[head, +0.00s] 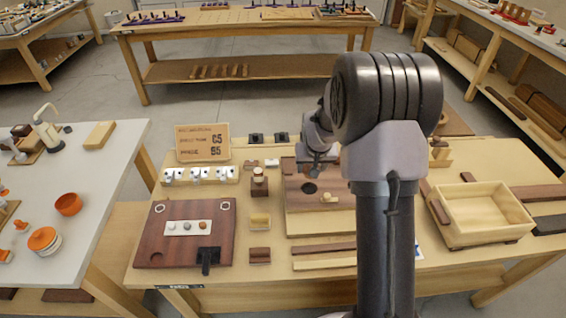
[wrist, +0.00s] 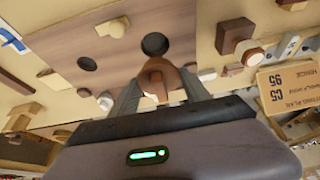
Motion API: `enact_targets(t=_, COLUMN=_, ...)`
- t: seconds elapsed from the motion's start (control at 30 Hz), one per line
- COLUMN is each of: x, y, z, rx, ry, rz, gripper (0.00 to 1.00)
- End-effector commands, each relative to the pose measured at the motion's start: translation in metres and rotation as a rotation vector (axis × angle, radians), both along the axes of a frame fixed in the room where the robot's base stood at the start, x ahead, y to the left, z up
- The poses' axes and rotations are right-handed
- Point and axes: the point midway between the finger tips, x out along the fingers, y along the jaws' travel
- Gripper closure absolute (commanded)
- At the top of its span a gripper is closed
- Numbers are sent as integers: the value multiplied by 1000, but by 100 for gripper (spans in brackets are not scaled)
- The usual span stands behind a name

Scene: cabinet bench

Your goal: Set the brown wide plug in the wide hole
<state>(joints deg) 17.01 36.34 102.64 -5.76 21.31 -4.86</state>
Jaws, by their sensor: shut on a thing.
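The brown plug (wrist: 156,78) is between the two fingers of my gripper (wrist: 157,92), which is shut on it. It is held close to a brown wooden board (wrist: 188,20) with two round dark holes. The larger-looking hole (wrist: 155,44) is just beyond the plug in the wrist view; the other hole (wrist: 86,64) lies to the left. A pale wooden piece (wrist: 113,27) sits on the board. In the head view the board (head: 293,206) shows one dark hole (head: 309,187), with my gripper (head: 318,168) behind it. My arm hides the board's right part.
A pale crate (head: 480,213) stands at the right. A dark red board (head: 150,238) lies at the left, behind it a cardboard sign (head: 203,142). A brown block (head: 260,183) and a yellow block (head: 260,220) stand left of the holed board. Wooden strips (head: 323,264) lie in front.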

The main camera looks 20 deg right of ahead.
Motion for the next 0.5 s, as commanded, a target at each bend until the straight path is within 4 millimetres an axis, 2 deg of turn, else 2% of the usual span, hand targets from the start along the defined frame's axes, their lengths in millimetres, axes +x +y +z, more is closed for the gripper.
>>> enact_targets(t=0.17, x=0, y=1, z=-14, rx=1, ry=1, rz=1, gripper=68)
enact_targets(t=0.5, x=1, y=1, z=-59, rx=0, ry=1, rz=2, gripper=68)
